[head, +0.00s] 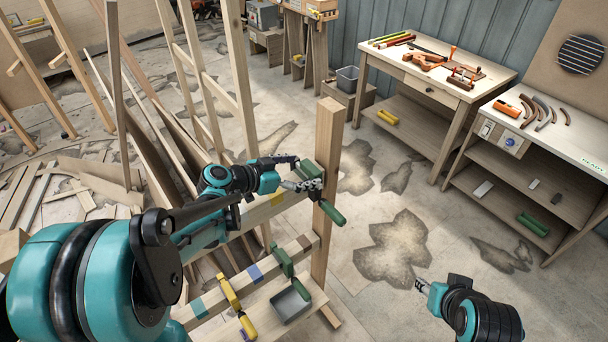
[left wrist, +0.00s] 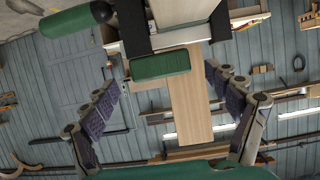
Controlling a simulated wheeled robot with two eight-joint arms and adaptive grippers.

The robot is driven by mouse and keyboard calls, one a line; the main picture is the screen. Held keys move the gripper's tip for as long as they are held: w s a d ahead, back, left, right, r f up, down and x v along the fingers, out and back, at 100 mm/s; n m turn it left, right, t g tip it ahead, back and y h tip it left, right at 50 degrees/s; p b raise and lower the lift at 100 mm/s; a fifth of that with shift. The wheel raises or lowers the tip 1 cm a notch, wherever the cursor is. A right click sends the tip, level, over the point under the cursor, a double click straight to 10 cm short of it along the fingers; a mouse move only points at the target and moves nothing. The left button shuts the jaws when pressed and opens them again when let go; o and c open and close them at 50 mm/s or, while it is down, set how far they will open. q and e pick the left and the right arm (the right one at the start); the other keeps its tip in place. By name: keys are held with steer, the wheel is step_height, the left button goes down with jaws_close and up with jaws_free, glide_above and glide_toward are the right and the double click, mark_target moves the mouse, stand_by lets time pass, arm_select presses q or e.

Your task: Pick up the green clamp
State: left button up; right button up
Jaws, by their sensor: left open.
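A green clamp (head: 333,212) is on the upright wooden post at the centre of the head view, with its green handle hanging at the post's front side. My left gripper (head: 296,173) is open, its fingers just left of the post and around or beside the clamp's upper part; contact cannot be told. In the left wrist view a green block of the clamp (left wrist: 160,65) lies beyond and between the spread fingers, with a green handle (left wrist: 75,20) at top left. A second green clamp (head: 283,262) is on the lower rail. My right gripper (head: 421,285) is low at right, away from the clamps.
The wooden post (head: 327,150) stands close to my left fingers. A yellow clamp (head: 230,293) and a grey tray (head: 291,303) are below, by the lower rail. A workbench with tools (head: 440,78) stands at back right. The floor right of the post is open.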

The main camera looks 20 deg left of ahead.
mark_target(307, 169)
arm_select(q)
steer(key=x, duration=0.2)
steer(key=shift+w+d+f, duration=0.15)
steer(key=shift+w+f, duration=0.05)
steer(key=shift+w, duration=0.15)
steer(key=shift+w+d+f, duration=0.1)
steer(key=shift+w+d, duration=0.2)
steer(key=c, duration=1.4)
steer(key=shift+c, duration=0.2)
step_height(307, 169, up, 10)
steer(key=shift+r+p, duration=0.1)
steer(key=shift+p, duration=0.9)
